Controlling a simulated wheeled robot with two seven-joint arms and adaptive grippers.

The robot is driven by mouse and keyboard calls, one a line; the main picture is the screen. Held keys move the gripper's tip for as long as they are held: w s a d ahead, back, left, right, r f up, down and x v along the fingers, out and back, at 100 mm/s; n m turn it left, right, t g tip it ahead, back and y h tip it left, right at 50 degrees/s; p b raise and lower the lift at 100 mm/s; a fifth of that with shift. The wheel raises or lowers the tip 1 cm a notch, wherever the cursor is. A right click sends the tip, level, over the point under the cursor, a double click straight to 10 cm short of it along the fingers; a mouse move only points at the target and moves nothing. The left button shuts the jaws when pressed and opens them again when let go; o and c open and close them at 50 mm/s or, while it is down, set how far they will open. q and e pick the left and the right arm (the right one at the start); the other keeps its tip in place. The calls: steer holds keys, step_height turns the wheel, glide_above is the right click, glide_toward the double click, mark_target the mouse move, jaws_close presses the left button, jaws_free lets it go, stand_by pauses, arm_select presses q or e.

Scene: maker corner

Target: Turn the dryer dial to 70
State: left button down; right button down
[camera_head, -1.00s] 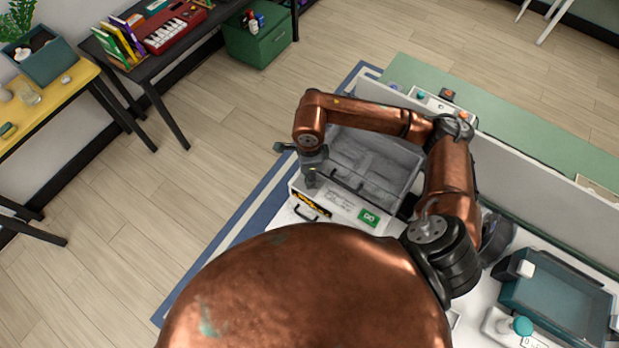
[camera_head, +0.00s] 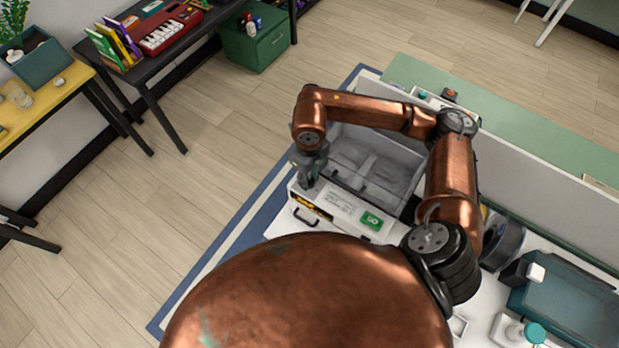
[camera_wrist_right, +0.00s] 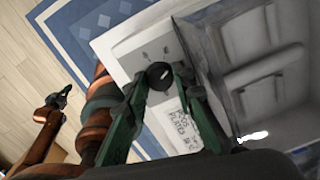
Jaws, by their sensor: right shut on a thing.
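The dryer (camera_head: 350,209) is a white box with an open grey interior, a green label and a yellow-black strip on its front. In the right wrist view its dial (camera_wrist_right: 159,74), a small round black knob with a light mark, sits on the white panel (camera_wrist_right: 125,50). My right gripper (camera_wrist_right: 160,78) is shut on the dial, one green finger on each side. In the head view my right gripper (camera_head: 311,180) is at the dryer's left front corner, and the dial is hidden. A copper arm end, apparently my left gripper (camera_wrist_right: 62,97), shows small in the wrist view; its jaws are unclear.
A grey-white partition (camera_head: 540,180) stands behind the dryer. A dark spool (camera_head: 503,243) and a teal tray-like device (camera_head: 568,305) are to its right. A printed label (camera_wrist_right: 178,128) is beside the dial. Open floor (camera_head: 190,220) lies to the left.

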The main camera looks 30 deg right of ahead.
mark_target(309, 180)
steer(key=m, duration=0.4)
steer(key=shift+m, duration=0.3)
steer(key=m, duration=0.4)
steer(key=shift+m, duration=0.4)
steer(key=c, duration=1.6)
jaws_free()
steer(key=shift+w, duration=0.1)
step_height(309, 180, up, 12)
